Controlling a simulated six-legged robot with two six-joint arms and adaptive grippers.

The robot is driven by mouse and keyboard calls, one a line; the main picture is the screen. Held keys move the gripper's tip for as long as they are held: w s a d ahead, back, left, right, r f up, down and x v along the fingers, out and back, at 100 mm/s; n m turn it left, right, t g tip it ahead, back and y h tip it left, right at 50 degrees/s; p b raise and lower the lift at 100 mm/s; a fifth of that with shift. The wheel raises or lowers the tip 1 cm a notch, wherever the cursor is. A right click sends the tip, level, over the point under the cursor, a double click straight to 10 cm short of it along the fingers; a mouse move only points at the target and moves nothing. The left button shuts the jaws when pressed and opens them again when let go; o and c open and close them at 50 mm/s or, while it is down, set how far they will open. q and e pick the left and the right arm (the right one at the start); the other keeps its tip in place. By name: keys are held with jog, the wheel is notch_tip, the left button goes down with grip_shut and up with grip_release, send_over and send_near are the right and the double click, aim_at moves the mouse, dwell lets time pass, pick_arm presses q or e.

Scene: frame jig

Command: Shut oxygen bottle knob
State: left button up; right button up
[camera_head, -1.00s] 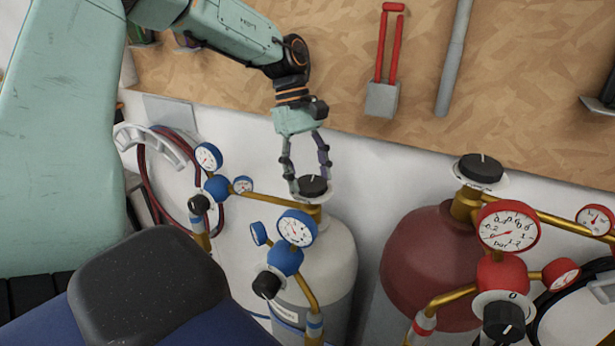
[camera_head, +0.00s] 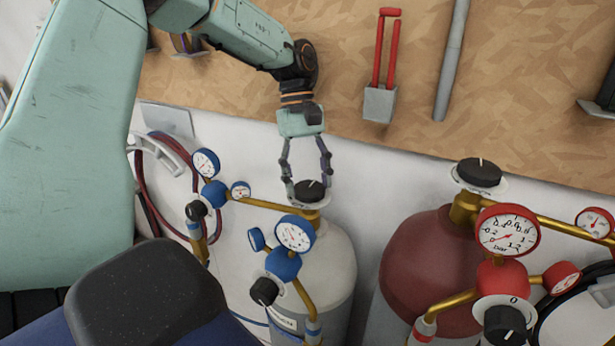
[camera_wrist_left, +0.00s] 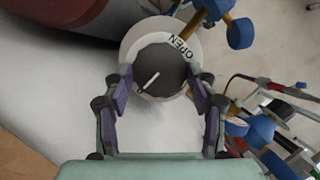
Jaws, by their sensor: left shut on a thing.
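The oxygen bottle (camera_head: 330,262) is the white-grey cylinder with blue gauges in the head view. Its black knob (camera_head: 311,190) sits on top on a pale round plate. In the left wrist view the knob (camera_wrist_left: 158,71) shows a white pointer line, and the plate (camera_wrist_left: 191,33) reads "OPEN" along its edge. The pointer runs diagonally, not toward the middle of that word. My left gripper (camera_head: 308,182) comes down from above, with its fingers on either side of the knob, shut on it. My right gripper is not in view.
A dark red bottle (camera_head: 428,262) with its own black knob (camera_head: 479,173) and red gauges stands to the right. Blue gauges (camera_head: 294,233) and brass pipes sit close in front of the oxygen bottle. A wooden tool board (camera_head: 520,80) is behind.

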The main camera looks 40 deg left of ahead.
pick_arm(q)
jog(key=o, duration=1.1)
jog(key=shift+o, duration=0.2)
